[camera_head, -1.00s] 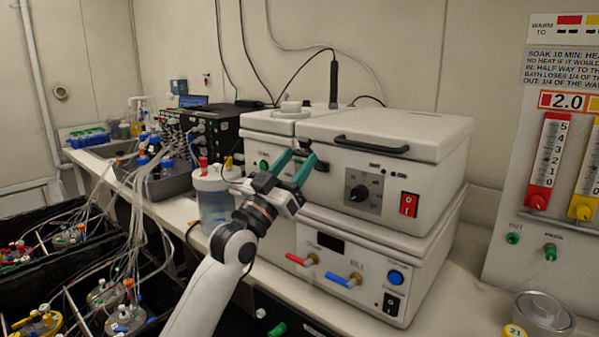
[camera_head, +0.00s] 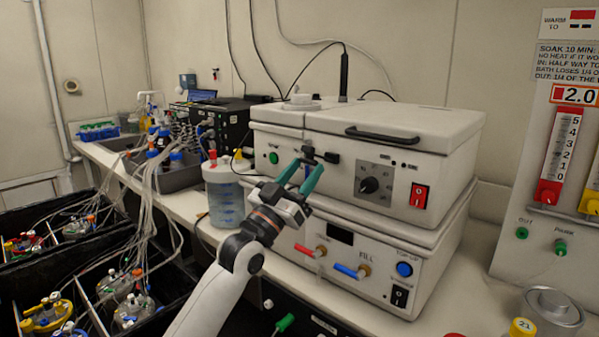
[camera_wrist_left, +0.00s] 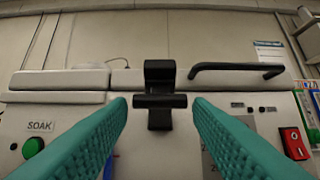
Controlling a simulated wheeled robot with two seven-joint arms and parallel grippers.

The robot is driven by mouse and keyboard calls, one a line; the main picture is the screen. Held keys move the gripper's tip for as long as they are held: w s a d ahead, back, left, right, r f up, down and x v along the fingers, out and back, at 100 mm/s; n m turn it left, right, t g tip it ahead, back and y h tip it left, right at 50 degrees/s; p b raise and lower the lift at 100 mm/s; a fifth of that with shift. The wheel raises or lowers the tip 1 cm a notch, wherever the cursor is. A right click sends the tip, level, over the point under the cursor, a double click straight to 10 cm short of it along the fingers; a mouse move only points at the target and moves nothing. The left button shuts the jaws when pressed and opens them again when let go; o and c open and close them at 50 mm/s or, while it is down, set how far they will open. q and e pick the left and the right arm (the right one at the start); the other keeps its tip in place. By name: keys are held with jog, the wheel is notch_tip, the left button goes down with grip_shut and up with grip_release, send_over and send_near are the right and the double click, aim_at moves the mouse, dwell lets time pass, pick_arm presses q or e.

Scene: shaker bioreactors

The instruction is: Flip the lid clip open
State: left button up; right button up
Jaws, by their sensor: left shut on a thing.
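The black lid clip (camera_head: 309,152) sits on the front of the white box, at the seam between the left and right lids (camera_head: 398,122). In the left wrist view the clip (camera_wrist_left: 160,78) stands upright, with a crossbar at mid-height. My left gripper (camera_head: 307,171) has teal fingers, one on each side of the clip. In the left wrist view the gripper (camera_wrist_left: 160,104) is shut on the crossbar ends, with its fingers spread by the crossbar's width. Both lids look closed. My right gripper is not in view.
A black lid handle (camera_head: 383,138) is right of the clip. A green button (camera_head: 273,157) is to its left and a dial (camera_head: 369,185) to its right. A bottle (camera_head: 224,196) with tubing stands close left of my arm. Red and blue taps (camera_head: 350,271) are below.

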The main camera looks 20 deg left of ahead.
pick_arm(q)
jog(key=shift+w+d+f, duration=0.15)
jog(key=shift+w+f, duration=0.05)
jog(key=shift+f, duration=0.4)
jog(key=o, duration=1.1)
jog(key=shift+w, duration=0.1)
jog(key=b+v, duration=0.2)
jog(key=v, duration=0.9)
jog(key=shift+f, duration=0.1)
